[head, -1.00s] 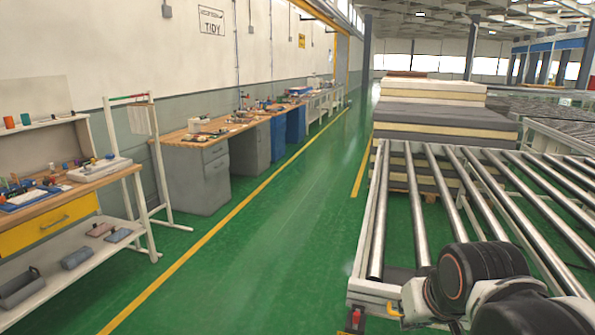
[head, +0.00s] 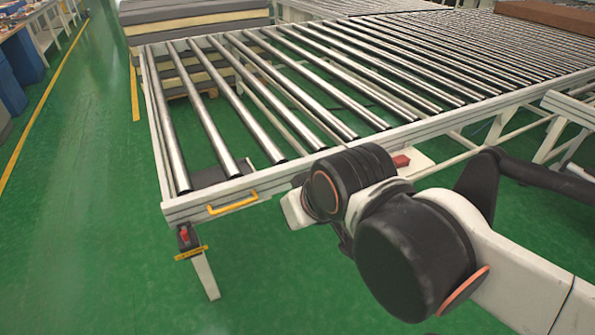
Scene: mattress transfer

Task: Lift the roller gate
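The roller gate (head: 165,150) is a white-framed section of steel rollers in the head view, lying flat and level. A yellow handle (head: 232,203) is fixed along its near edge, towards the left corner. My arm reaches in from the lower right, and its black and white wrist is by the near edge, to the right of the handle. The gripper's fingers cannot be made out; the wrist and arm links hide that area. The wrist also covers part of the gate's near edge. I see nothing touching the handle.
A black and red device (head: 185,238) with a yellow strip sits on the leg below the left corner. Stacked mattresses (head: 195,20) stand behind the gate. More roller conveyor (head: 440,45) runs to the right, with a brown block (head: 550,18). Green floor is clear at the left.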

